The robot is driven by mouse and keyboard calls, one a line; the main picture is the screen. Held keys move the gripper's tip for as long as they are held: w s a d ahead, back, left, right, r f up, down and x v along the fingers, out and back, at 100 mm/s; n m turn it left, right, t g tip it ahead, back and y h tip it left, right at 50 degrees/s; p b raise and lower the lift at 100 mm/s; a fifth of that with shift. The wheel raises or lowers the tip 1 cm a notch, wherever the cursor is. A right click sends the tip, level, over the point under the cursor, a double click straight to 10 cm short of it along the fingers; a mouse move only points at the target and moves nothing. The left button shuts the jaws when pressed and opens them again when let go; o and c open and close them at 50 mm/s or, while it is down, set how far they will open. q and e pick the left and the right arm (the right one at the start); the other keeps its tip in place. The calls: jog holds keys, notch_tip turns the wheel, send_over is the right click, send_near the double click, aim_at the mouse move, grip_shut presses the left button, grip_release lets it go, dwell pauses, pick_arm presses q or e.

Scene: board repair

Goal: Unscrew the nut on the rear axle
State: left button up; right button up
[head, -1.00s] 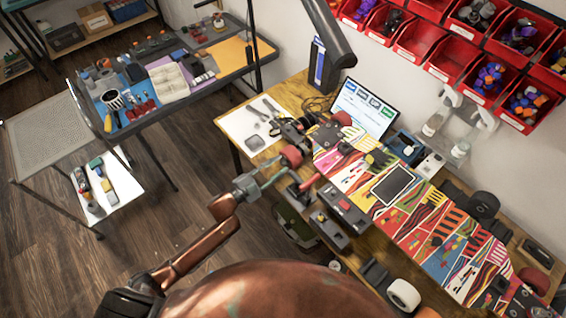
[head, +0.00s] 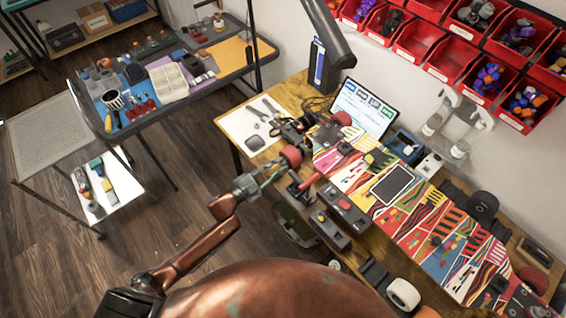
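A skateboard-like board with a bright multicoloured deck (head: 408,222) lies along the wooden workbench. At its left end is an axle with a red wheel (head: 291,157) on the near side and another red wheel (head: 342,119) on the far side. My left gripper (head: 262,181) is just left of and below the near wheel, with its fingers pointing toward it. The nut is too small to make out. I cannot tell whether the fingertips touch the axle end or how far apart they are. My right gripper is not in view.
Dark boxes with red buttons (head: 343,212) stand at the bench's near edge. A lit tablet screen (head: 364,108) stands behind the board. Red parts bins (head: 420,45) hang on the wall.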

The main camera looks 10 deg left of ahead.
pick_arm(q)
jog(key=shift+c, duration=1.1)
jog(key=n, duration=0.3)
jog(key=shift+n, duration=1.4)
jog(key=shift+n, duration=1.2)
jog(key=n, duration=0.3)
